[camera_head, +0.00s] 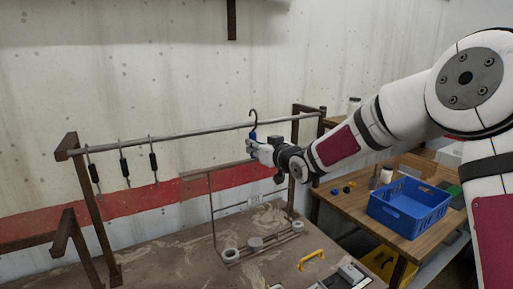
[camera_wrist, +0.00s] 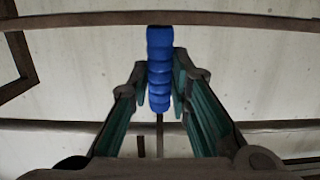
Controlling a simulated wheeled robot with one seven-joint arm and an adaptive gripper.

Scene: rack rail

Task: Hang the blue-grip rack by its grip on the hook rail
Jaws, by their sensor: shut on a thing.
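My gripper (camera_head: 262,150) is shut on the blue grip (camera_wrist: 160,72), which stands upright between the fingers in the wrist view. In the head view a little blue (camera_head: 252,136) shows above the fingers, and a dark open hook (camera_head: 253,115) rises from it. The hook's curve stands higher than the hook rail (camera_head: 190,133) in the picture; whether it touches the rail I cannot tell. In the wrist view a dark bar (camera_wrist: 90,19) crosses at the grip's upper end. The part below my fingers is mostly hidden.
Several dark-grip hanging pieces (camera_head: 124,166) hang at the rail's left. A thin frame (camera_head: 213,210) with round pieces (camera_head: 255,243) stands below on the brown table (camera_head: 170,260). A yellow handle (camera_head: 311,259) lies near the front. A blue crate (camera_head: 410,205) sits on the right table.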

